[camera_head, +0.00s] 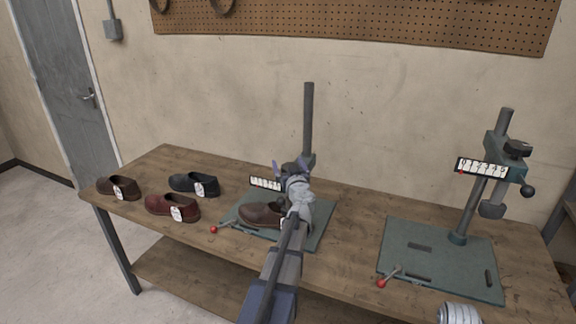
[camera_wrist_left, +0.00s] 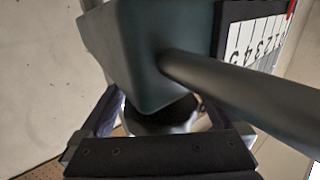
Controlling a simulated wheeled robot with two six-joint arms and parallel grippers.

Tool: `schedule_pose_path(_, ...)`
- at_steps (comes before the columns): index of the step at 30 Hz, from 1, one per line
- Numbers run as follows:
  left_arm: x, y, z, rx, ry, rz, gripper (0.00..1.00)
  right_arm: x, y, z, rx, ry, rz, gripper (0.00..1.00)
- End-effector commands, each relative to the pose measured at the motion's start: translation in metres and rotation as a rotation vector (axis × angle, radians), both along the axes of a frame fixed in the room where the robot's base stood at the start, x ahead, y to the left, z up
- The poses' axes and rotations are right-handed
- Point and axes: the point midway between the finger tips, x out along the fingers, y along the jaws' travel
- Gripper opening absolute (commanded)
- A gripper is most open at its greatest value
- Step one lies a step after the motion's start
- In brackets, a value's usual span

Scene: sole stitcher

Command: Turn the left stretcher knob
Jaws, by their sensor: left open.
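The left stretcher stands mid-table, with a teal base plate (camera_head: 324,232), an upright post (camera_head: 308,120) and a white number scale (camera_head: 265,184). A brown shoe (camera_head: 262,213) is at its base. My left gripper (camera_head: 290,167) is at the stretcher's head, its fingers spread, and hides most of the head. In the left wrist view a teal head block (camera_wrist_left: 155,60) and a thick rod (camera_wrist_left: 245,95) fill the middle. A dark round knob (camera_wrist_left: 160,122) shows partly below the block, between my fingers; I cannot tell whether they touch it.
The right stretcher (camera_head: 460,236) has its own scale (camera_head: 482,168) and black knob (camera_head: 517,147). Three shoes, brown (camera_head: 119,187), red (camera_head: 168,207) and black (camera_head: 190,183), stand at the table's left. Red-tipped levers (camera_head: 214,230) (camera_head: 382,283) stick out in front.

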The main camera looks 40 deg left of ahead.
Motion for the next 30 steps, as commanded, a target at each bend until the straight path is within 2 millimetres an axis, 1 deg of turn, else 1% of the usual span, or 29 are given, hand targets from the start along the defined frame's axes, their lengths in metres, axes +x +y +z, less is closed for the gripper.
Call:
schedule_pose_path(6,-0.0003,0.0001,0.0000,0.000,0.000,0.000,0.99,0.0000,0.0000,0.0000,0.000,0.000,0.000,0.50)
schedule_pose_path(27,-0.0004,0.0000,0.0000,0.000,0.000,0.000,0.20,0.0000,0.0000,0.0000,0.000,0.000,0.000,0.50)
schedule_pose_path(30,0.0001,0.0000,0.0000,0.000,0.000,0.008,0.20,0.0000,0.0000,0.0000,0.000,0.000,0.000,0.50)
